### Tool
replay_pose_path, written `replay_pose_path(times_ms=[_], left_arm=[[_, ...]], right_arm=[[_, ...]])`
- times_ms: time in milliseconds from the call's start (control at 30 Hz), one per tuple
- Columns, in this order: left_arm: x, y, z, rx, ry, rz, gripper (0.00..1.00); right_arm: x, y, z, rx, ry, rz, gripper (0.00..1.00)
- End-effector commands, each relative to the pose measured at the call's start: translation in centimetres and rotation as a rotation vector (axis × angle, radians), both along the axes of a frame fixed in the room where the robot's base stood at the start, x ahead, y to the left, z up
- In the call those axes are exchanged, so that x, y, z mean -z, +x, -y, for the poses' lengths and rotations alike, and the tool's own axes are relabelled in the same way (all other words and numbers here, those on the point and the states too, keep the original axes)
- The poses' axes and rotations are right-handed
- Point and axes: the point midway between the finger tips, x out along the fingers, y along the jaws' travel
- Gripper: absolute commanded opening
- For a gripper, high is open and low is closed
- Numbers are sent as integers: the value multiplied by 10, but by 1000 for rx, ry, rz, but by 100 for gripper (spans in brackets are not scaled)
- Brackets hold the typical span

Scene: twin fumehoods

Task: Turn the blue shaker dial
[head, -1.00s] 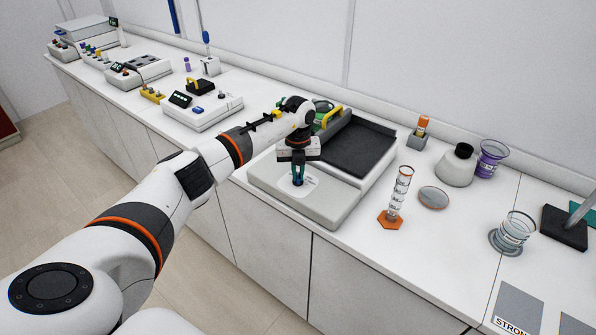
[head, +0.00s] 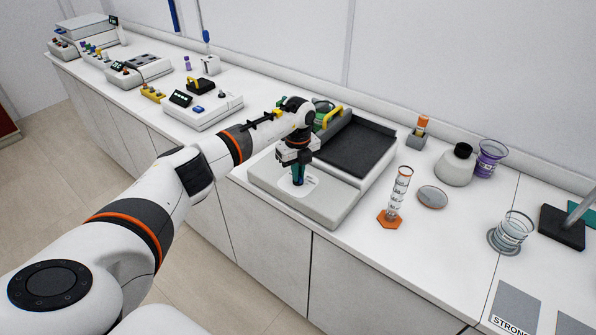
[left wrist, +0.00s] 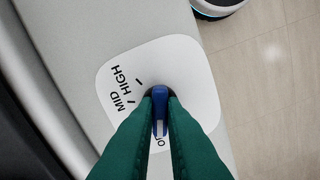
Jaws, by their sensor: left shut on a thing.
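The shaker (head: 340,208) is a light grey box with a dark recessed platform (head: 358,147) on the bench. Its blue dial (left wrist: 160,97) sits on a white rounded label (left wrist: 195,82) at the front of the housing. "HIGH" and "MID" are readable on the label; another word is partly hidden behind the fingers. My left gripper (head: 298,181) points down over the label, with its green fingers shut on the blue dial, one on each side. In the left wrist view the fingers (left wrist: 160,115) hide part of the dial. My right gripper is not in view.
Right of the shaker stand a graduated cylinder (head: 398,195) on an orange foot, a round grey disc (head: 432,197), a flask (head: 457,168) and a glass beaker (head: 512,233). A device with a display (head: 203,109) is to the left. The bench front edge runs close to the shaker.

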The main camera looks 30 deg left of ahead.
Motion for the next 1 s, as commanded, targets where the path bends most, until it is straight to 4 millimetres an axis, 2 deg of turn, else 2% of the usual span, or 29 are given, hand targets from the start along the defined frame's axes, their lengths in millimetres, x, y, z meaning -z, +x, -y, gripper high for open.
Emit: replay_pose_path(times_ms=[267, 300, 400, 767, 867, 1000], left_arm=[[-2, 1, -1, -4, 0, 4, 0], [-2, 1, -1, -4, 0, 4, 16], [-1, 1, 0, -3, 0, 4, 32], [-5, 1, -1, -1, 0, 2, 32], [-17, 1, -1, -2, 0, 4, 32], [-45, 2, -1, -1, 1, 7, 32]], right_arm=[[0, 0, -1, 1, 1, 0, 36], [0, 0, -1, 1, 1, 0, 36], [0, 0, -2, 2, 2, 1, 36], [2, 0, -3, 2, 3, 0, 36], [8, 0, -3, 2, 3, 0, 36], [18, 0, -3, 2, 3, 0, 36]])
